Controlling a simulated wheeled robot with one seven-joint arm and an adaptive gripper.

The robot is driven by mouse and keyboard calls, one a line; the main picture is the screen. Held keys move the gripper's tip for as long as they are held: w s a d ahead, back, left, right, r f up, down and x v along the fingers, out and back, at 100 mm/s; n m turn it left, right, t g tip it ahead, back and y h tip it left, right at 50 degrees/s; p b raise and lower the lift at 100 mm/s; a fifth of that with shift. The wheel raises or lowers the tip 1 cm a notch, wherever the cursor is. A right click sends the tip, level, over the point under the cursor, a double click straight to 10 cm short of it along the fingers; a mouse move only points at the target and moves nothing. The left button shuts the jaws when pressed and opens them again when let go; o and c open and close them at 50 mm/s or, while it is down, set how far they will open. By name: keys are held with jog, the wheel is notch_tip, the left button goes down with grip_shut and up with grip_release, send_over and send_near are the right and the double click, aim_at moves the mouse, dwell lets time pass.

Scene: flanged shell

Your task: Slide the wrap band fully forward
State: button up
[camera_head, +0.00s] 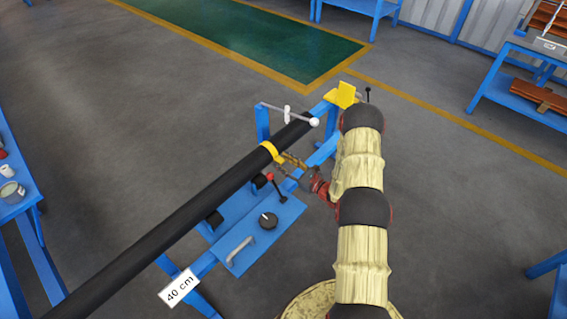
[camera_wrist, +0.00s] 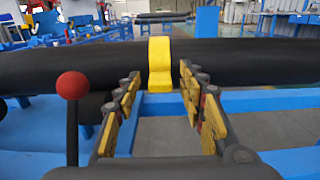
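The yellow wrap band (camera_head: 269,151) sits around the long black pipe (camera_head: 175,222), short of the pipe's upper-right end. In the wrist view the band (camera_wrist: 160,64) stands upright across the black pipe (camera_wrist: 250,61), centred between my fingertips. My gripper (camera_head: 285,162) is at the band's right side in the head view. In the wrist view my gripper (camera_wrist: 160,80) is open, with one yellow-padded finger on each side of the band and gaps between. Whether the fingertips reach past the band's near face is hard to tell. The band's far side is hidden.
A blue stand (camera_head: 258,232) with a black knob and grey handle carries the pipe. A red-ball lever (camera_wrist: 73,86) rises close at left in the wrist view. A grey bar (camera_head: 290,114) crosses near the pipe's end, beside a yellow bracket (camera_head: 341,95).

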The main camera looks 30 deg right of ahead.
jog(key=shift+c, duration=1.1)
jog(key=c, duration=0.8)
